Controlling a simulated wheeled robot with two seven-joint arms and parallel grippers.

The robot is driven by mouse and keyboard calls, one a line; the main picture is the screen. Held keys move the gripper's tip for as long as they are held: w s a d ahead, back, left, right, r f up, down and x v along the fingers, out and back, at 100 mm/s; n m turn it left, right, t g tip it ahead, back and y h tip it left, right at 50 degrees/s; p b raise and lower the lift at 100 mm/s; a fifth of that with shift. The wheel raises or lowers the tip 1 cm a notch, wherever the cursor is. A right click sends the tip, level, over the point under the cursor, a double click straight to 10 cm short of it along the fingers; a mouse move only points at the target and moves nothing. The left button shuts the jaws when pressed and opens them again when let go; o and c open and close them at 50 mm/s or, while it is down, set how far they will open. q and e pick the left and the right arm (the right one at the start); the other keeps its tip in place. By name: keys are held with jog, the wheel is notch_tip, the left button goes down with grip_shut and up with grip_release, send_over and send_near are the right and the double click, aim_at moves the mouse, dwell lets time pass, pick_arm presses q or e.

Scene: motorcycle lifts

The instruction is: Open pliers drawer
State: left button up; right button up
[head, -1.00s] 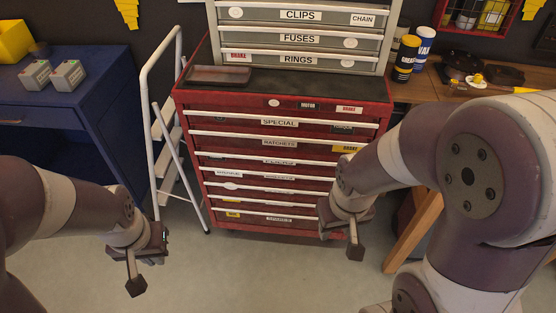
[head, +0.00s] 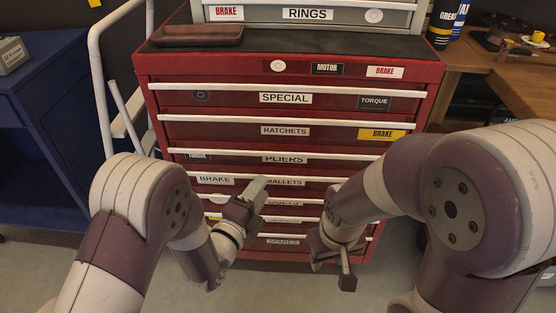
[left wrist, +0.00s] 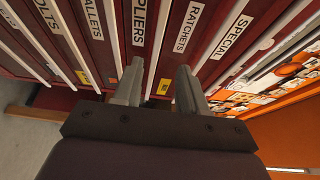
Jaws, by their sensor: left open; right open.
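The pliers drawer (head: 340,157) is in the red tool chest, below the ratchets drawer and above the mallets drawer. It looks shut, with a white bar handle along its top edge. Its label also shows in the left wrist view (left wrist: 138,22). My left gripper (head: 258,188) is in front of the chest, just below the pliers label, and its fingers hide part of the mallets drawer front. In the left wrist view its two fingers (left wrist: 158,88) are apart with nothing between them. My right gripper (head: 332,272) hangs lower right, before the lower drawers, open and apart from the handles.
A grey upper chest (head: 318,14) and a brown tray (head: 200,36) stand on the red chest. A white ladder frame (head: 98,80) and blue cabinet (head: 50,130) are at left. A wooden bench (head: 500,75) is at right. Grey floor shows below.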

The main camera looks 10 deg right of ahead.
aim_at(284, 156)
pick_arm(q)
jog(key=b+x, duration=0.1)
jog(key=x, duration=1.1)
jog(key=shift+a+f+b, duration=0.15)
jog(key=shift+f+b, duration=0.05)
jog(key=shift+b, duration=0.2)
grip_shut()
